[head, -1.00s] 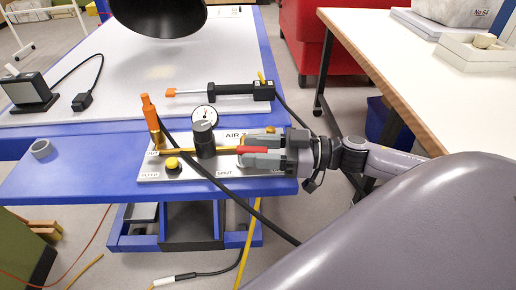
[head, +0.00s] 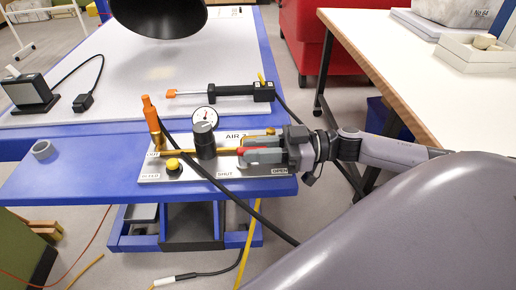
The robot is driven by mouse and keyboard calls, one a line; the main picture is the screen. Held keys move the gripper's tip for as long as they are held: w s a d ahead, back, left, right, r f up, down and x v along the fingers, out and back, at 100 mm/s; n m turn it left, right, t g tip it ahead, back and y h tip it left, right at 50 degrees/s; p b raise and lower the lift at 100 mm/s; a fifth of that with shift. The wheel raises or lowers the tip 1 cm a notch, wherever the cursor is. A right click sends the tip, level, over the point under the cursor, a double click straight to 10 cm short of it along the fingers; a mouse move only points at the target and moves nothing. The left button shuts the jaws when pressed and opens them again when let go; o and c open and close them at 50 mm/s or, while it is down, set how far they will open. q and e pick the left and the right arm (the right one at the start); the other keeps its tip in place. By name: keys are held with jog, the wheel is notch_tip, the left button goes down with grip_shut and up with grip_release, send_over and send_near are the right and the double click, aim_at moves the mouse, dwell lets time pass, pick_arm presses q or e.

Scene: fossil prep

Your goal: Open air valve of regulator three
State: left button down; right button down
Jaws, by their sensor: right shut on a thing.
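The regulator panel (head: 208,175) is a pale plate on the blue shelf, marked AIR 3, with the words BLEED, SHUT and OPEN along its front edge. It carries a black knob (head: 204,139), a round gauge (head: 205,116) and a yellow button (head: 173,164). My right gripper (head: 250,150) comes in from the right and is shut on the red valve handle (head: 246,151), which shows as a narrow strip between the grey fingers. The fingers hide most of the handle and its pivot. My left gripper is not in view.
An orange-topped fitting (head: 150,112) stands at the panel's left, with a black hose crossing the panel's front. A black tool with an orange tip (head: 228,92) lies behind on the white table. A grey ring (head: 43,150) sits on the shelf at left.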

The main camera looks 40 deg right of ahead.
jog(key=c, duration=1)
grip_release()
jog(key=shift+c, duration=0.2)
jog(key=shift+v, duration=3.6)
